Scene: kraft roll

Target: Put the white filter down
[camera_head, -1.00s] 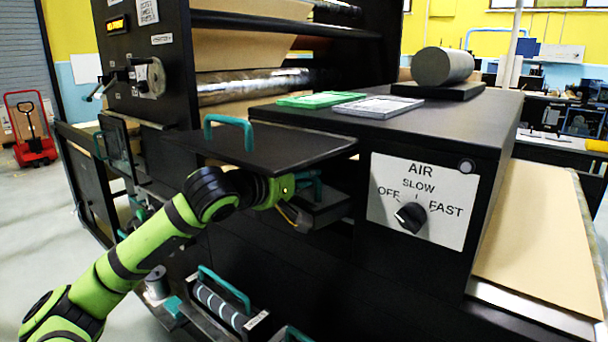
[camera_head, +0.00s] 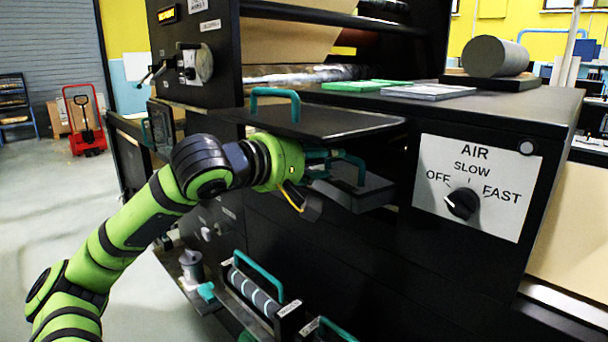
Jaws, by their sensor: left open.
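The white filter (camera_head: 428,92), a flat pale framed panel, lies on the black machine top. The green filter (camera_head: 360,85) lies flat just left of it. My left gripper (camera_head: 325,178) is open below the raised black lid (camera_head: 325,124), at a teal handle (camera_head: 352,160) on a dark drawer-like part (camera_head: 362,190). It is well below and left of the white filter and apart from it. Its fingertips are partly lost against the dark housing, so contact with the handle cannot be told. My right gripper is not in view.
The lid bears a teal handle (camera_head: 275,92). A grey cylinder (camera_head: 495,57) rests on a black block behind the filters. The AIR panel (camera_head: 477,187) has a black knob. A striped roller (camera_head: 257,293) with a teal handle sits low in front.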

